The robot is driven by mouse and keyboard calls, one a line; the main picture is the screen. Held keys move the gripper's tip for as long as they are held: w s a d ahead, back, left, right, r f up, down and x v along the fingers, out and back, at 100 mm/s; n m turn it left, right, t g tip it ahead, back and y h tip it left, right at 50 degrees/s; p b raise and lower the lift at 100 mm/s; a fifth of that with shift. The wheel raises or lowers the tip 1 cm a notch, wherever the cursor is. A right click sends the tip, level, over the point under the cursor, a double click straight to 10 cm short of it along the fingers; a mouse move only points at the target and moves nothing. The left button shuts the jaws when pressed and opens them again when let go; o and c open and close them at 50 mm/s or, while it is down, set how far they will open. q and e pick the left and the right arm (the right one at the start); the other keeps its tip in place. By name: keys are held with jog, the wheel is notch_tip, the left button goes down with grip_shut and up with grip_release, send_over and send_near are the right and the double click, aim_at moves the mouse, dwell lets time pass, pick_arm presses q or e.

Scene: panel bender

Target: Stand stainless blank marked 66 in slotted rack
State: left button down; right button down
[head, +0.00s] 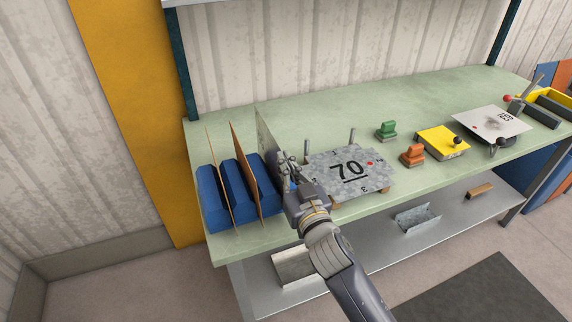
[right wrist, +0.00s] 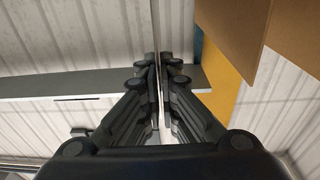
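A thin pale grey sheet (head: 264,134) stands upright, nearly edge-on, at the right end of the blue slotted rack (head: 209,195). Its number is not readable from here, so I cannot tell if it is the blank marked 66. My right gripper (head: 284,170) is at the sheet's right edge. In the right wrist view the fingers (right wrist: 160,75) are closed on both sides of the sheet's thin edge (right wrist: 156,35). Whether the sheet's lower edge sits in a slot is hidden. My left gripper is not in view.
Brown sheets (head: 244,172) stand in the rack left of the grey one. A speckled plate marked 70 (head: 376,184) lies right of my gripper, near upright posts (head: 352,137). Green (head: 387,130) and orange (head: 413,155) objects and a yellow block (head: 441,141) are farther right.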

jog(key=shift+f, duration=0.15)
jog(key=c, duration=1.8)
grip_release()
jog(key=shift+o, duration=0.4)
jog(key=v, duration=1.2)
